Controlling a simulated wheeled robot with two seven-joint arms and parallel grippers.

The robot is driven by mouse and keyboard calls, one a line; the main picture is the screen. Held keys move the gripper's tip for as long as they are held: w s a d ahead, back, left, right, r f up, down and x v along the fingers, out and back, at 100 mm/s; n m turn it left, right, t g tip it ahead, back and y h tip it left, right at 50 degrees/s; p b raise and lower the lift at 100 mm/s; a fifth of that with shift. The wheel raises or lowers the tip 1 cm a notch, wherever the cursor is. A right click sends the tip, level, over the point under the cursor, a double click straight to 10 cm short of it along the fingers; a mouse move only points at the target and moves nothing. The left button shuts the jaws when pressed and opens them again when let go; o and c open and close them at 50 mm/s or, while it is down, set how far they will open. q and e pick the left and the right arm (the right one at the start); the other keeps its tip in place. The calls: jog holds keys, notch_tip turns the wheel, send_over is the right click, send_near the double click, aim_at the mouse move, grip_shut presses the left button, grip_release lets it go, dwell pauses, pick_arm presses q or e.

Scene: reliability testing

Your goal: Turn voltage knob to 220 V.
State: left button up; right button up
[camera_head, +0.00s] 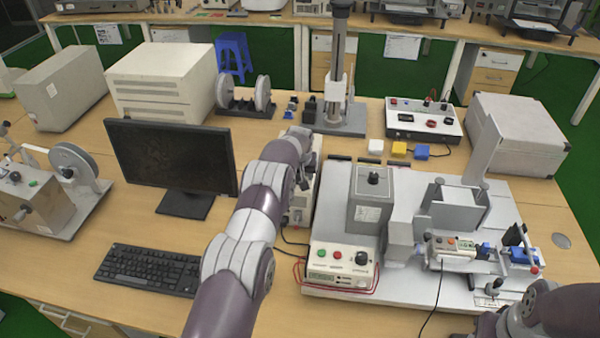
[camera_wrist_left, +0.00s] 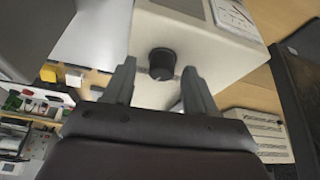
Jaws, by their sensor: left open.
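A black round knob (camera_wrist_left: 162,62) sits on the face of a white box (camera_wrist_left: 205,50) in the left wrist view. A gauge dial (camera_wrist_left: 233,14) shows on top of that box. My left gripper (camera_wrist_left: 158,72) is open, with one finger on either side of the knob in the picture. I cannot tell how far the fingertips are from it, and the knob's markings are not readable.
A monitor (camera_head: 170,160) and keyboard (camera_head: 148,270) are left of my left arm. A grey test machine (camera_head: 375,200) on a white base stands to its right. Small white (camera_head: 376,146), yellow (camera_head: 399,148) and blue (camera_head: 422,152) blocks lie behind, near a control box (camera_head: 424,121).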

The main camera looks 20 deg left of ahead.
pick_arm(q)
jog(key=shift+a, duration=0.1)
jog(key=shift+c, duration=0.3)
jog(key=c, duration=0.9)
jog(key=shift+f+m+h+b, duration=0.25)
jog(key=shift+m+h+b, duration=0.25)
jog(key=shift+m+b, duration=0.8)
jog(key=shift+c, duration=0.2)
jog(key=shift+a+m+h+b, duration=0.1)
jog(key=shift+m+h+b, duration=0.3)
jog(key=shift+m+b, duration=0.55)
jog(key=shift+r+m+h+b, duration=0.2)
jog(key=shift+m+h+b, duration=0.1)
jog(key=shift+m+b, duration=0.4)
jog(key=o, duration=1)
